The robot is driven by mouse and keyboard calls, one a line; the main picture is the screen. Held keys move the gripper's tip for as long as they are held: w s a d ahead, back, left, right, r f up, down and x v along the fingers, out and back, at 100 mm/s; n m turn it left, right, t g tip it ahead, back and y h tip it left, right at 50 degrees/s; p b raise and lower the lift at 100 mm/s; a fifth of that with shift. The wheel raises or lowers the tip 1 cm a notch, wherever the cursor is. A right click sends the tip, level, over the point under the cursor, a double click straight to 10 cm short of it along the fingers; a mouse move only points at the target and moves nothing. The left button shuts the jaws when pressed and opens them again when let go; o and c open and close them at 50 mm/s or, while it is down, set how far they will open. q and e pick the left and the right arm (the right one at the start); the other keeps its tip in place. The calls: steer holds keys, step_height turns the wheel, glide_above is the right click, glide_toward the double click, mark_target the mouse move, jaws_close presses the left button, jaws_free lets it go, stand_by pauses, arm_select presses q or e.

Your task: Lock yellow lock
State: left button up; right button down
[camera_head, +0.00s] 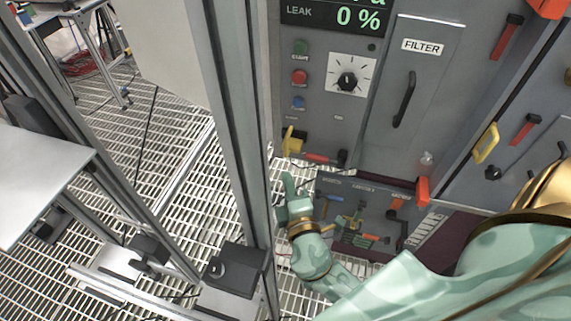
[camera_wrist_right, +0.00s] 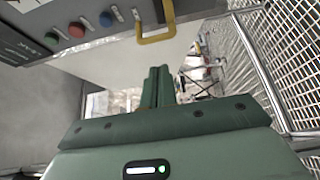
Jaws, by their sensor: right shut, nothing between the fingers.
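A yellow lock (camera_head: 293,141) sits at the lower left corner of the grey control panel, beside a red-handled part. In the right wrist view, a yellow loop-shaped part (camera_wrist_right: 155,27), which looks like the same lock, hangs from the panel's edge near the coloured buttons. My right gripper (camera_head: 288,181) is just below the yellow lock in the head view, apart from it. Its fingers (camera_wrist_right: 157,86) are closed together and empty, pointing toward the space past the yellow part. My left gripper is not in view.
The control panel carries a white dial (camera_head: 348,80), green, red and blue buttons (camera_head: 300,77) and a FILTER door with a black handle (camera_head: 404,99). A second yellow handle (camera_head: 486,143) is at the right. A metal post (camera_head: 238,110) stands close left of my right gripper.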

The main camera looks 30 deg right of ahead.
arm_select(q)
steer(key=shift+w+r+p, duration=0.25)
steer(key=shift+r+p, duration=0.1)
arm_select(e)
steer(key=x, duration=0.8)
steer(key=shift+w, duration=0.3)
steer(key=shift+f, duration=0.1)
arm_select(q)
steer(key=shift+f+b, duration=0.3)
arm_select(e)
steer(key=s+d, duration=0.2)
steer(key=shift+s+d, duration=0.25)
steer(key=shift+s, duration=0.1)
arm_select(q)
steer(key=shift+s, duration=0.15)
